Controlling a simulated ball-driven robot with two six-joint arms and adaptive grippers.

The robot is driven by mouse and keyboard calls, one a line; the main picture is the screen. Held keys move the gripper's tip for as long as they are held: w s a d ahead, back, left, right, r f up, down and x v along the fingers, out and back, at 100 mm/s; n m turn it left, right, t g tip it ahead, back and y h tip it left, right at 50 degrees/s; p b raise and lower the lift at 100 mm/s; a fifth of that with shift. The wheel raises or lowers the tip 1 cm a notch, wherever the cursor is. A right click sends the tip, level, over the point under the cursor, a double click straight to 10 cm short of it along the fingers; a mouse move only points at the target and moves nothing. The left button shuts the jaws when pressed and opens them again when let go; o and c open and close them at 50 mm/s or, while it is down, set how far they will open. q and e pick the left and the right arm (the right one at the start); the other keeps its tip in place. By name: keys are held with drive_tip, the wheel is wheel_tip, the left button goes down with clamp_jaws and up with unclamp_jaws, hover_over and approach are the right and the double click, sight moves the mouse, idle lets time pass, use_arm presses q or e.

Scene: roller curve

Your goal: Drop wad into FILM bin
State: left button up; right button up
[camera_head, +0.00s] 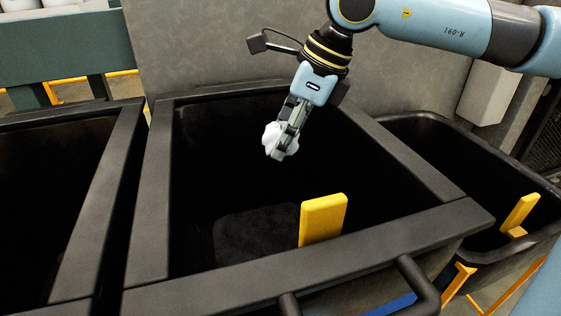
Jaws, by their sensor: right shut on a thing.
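My right gripper (287,133) comes in from the upper right and points down over the middle black bin (153,200). It is shut on a small crumpled white wad (273,137), which shows at the left of the fingers. The wad appears above the bin's dark opening, inside its rim outline. No FILM lettering is readable on any bin, so I cannot tell which one is the FILM bin. My left gripper is not in view.
A yellow upright plate (323,219) stands at the middle bin's near side. Another black bin (100,200) is at left. A third bin (410,120) with a yellow plate (519,212) is at right. A grey wall (210,45) and green frame (60,48) stand behind.

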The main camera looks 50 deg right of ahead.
drive_tip(key=shift+f, duration=0.2)
drive_tip(key=o, duration=0.9)
drive_tip(key=shift+c, duration=0.2)
